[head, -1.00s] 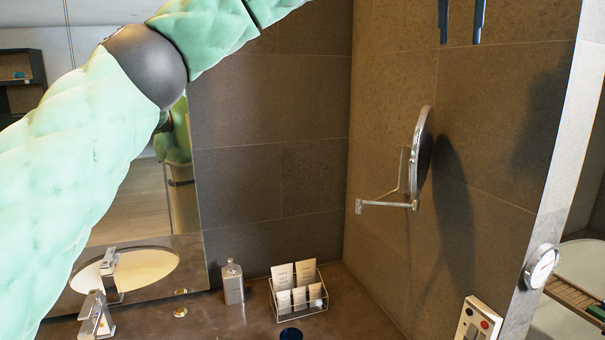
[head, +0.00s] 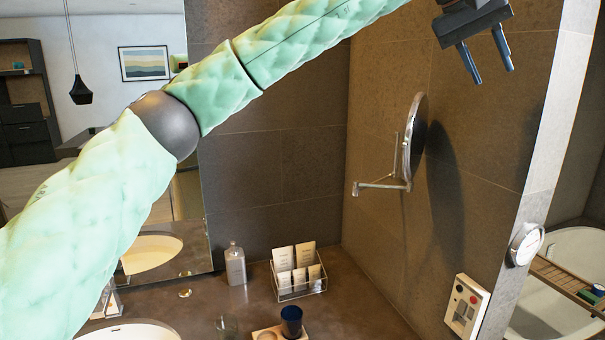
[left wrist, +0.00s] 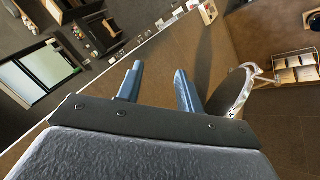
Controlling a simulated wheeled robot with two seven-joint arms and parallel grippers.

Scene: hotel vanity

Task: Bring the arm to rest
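My left arm crosses the head view from the lower left to the top, in a pale green quilted cover with a dark joint. My left gripper (head: 488,64) is at the upper right of the head view, high in front of the tiled wall and above the round mirror. Its two fingers point down and stand apart with nothing between them. In the left wrist view the same gripper (left wrist: 160,88) shows two blue fingers, open and empty. My right gripper is in neither view.
A round wall mirror (head: 414,140) on a bracket juts from the right wall. The counter (head: 355,295) holds a soap bottle (head: 235,264), a wire rack of packets (head: 297,273) and a dark blue cup (head: 291,321). A control panel (head: 466,306) and a dial (head: 525,244) are at the right.

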